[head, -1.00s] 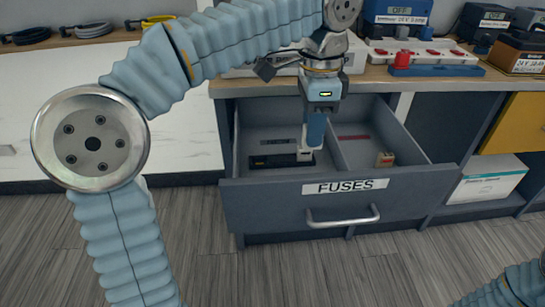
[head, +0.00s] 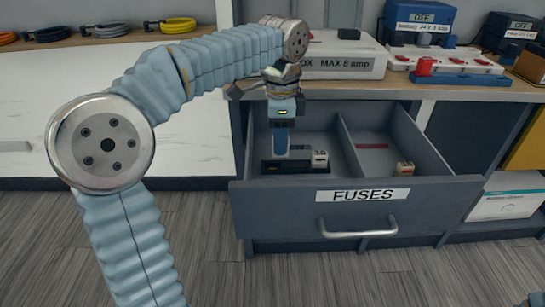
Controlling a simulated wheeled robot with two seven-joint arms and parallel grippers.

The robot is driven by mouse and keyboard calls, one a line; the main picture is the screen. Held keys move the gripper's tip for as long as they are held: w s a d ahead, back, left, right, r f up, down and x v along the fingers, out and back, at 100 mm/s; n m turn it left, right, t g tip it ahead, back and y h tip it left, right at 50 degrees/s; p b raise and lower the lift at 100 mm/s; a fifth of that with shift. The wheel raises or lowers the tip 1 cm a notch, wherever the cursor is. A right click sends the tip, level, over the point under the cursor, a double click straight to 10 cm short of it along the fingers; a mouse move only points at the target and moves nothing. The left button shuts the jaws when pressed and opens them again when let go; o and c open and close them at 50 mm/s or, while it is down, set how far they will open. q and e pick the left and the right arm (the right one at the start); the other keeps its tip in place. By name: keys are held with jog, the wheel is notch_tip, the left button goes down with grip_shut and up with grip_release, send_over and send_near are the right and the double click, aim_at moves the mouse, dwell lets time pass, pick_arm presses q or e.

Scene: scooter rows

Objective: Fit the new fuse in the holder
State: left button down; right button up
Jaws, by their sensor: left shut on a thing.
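My left gripper (head: 281,145) reaches straight down into the left compartment of the open drawer (head: 352,212) labelled FUSES. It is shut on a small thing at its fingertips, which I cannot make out. The fingertips are at a low black block (head: 291,166) on the compartment floor. A small beige fuse-like piece (head: 320,159) with dark marks is at the block's right end, just right of the fingers. A similar beige piece (head: 405,168) lies in the right compartment. My right gripper is out of view.
On the counter above stands a white box (head: 345,66) marked "OX MAX 8 amp". Right of it are a white strip with red switches (head: 455,60) and a blue unit marked OFF (head: 420,20). A divider splits the drawer. Coiled cables (head: 105,29) lie at the back left.

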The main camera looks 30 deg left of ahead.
pick_arm(q)
jog(key=shift+w+a+f, duration=0.15)
jog(key=shift+a+f, duration=0.5)
jog(key=shift+f, duration=0.2)
jog(key=f, duration=0.1)
jog(key=a+f, duration=0.1)
jog(key=f, duration=0.1)
jog(key=shift+w+f, duration=0.1)
jog(key=shift+f, duration=0.2)
jog(key=shift+f+b, duration=0.15)
jog(key=shift+b, duration=0.15)
jog(key=c, duration=0.9)
grip_release()
jog(key=shift+d, duration=0.1)
